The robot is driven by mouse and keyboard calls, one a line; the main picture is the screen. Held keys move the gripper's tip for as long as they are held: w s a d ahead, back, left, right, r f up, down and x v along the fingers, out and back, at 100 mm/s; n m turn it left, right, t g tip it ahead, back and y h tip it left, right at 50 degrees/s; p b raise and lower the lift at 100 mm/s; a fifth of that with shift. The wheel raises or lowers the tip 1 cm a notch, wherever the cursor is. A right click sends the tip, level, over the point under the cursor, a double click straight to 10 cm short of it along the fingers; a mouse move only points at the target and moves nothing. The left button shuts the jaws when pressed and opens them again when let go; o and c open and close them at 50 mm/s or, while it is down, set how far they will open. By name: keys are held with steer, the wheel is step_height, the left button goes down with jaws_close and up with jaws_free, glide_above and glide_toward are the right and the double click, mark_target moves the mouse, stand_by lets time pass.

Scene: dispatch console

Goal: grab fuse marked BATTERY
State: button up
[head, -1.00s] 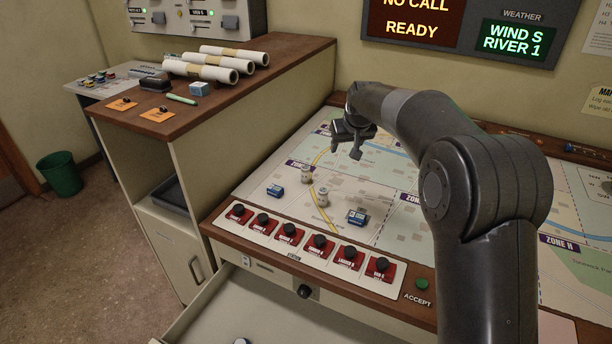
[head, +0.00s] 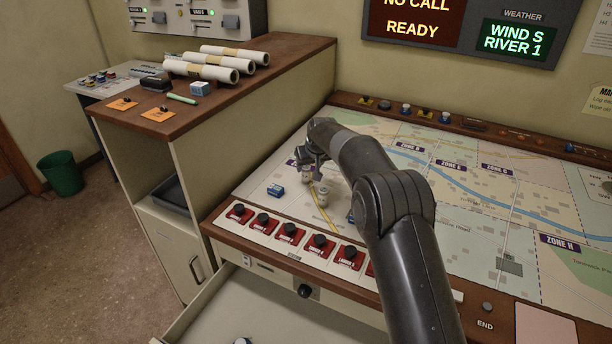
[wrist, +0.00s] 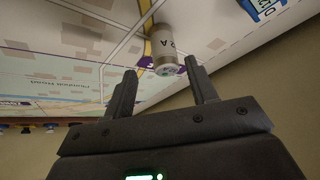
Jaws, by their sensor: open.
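Two small pale cylinders that look like fuses stand on the map table (head: 262,170). The front one (head: 323,197) shows clearly in the head view; the back one (head: 307,177) is partly covered by my gripper (head: 307,160). In the wrist view, one pale cylinder (wrist: 164,48) with a dark end band lies between and just beyond the tips of my open, empty gripper (wrist: 160,70).
A blue block (head: 276,191) lies left of the cylinders; another (head: 350,216) is partly hidden by my arm. A row of red-based knobs (head: 290,232) lines the front edge above an open drawer (head: 260,310). A wooden cabinet (head: 250,75) stands at left.

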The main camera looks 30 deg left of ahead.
mark_target(306, 168)
steer(key=shift+s+a+x, duration=0.15)
steer(key=shift+x, duration=1.15)
steer(key=shift+s+a+x, duration=0.1)
steer(key=shift+a+x, duration=0.1)
steer(key=shift+x, duration=1.1)
steer(key=c, duration=1)
steer(key=shift+c, duration=0.4)
steer(key=shift+r, duration=0.2)
